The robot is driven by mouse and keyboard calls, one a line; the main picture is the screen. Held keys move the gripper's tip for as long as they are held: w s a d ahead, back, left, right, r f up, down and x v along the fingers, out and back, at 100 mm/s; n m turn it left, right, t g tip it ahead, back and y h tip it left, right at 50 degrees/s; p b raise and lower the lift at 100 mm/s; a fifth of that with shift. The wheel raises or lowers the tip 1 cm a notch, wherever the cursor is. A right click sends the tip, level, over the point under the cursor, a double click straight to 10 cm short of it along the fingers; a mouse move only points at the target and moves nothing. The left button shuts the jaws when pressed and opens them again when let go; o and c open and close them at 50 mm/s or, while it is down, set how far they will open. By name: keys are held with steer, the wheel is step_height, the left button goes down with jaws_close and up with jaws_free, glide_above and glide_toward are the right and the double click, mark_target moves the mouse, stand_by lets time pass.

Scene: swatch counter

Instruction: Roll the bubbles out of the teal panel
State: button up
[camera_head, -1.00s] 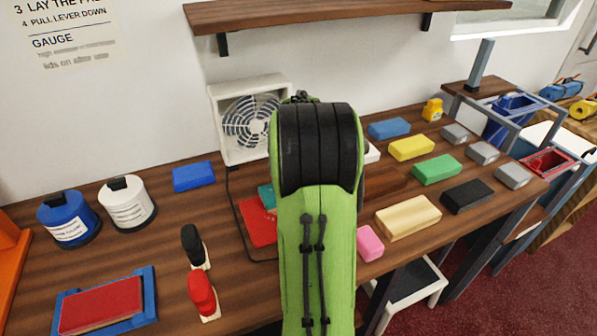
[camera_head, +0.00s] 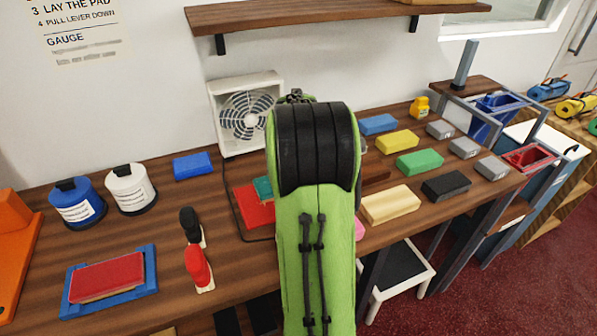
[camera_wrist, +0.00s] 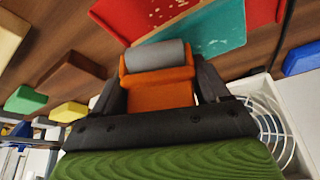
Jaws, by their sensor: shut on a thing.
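The teal panel (camera_wrist: 222,28) shows in the wrist view with pale specks on it, bordered by red on both sides. In the head view, only a corner of the teal panel (camera_head: 262,187) shows beside my arm. My gripper (camera_wrist: 160,90) is shut on a roller with an orange body (camera_wrist: 158,92) and a grey cylinder (camera_wrist: 155,55). The grey cylinder points toward the red and teal surfaces. I cannot tell whether it touches them. In the head view, my arm hides the gripper and roller.
A red sheet (camera_head: 250,208) lies by the teal panel. A white fan (camera_head: 247,113) stands behind. Coloured blocks, including a tan one (camera_head: 391,205), crowd the right. Counter between the fan and blue tray (camera_head: 150,270) is partly clear.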

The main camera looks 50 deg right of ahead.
steer(key=shift+r+p, duration=2.05)
steer(key=shift+r, duration=0.8)
steer(key=shift+f, duration=0.1)
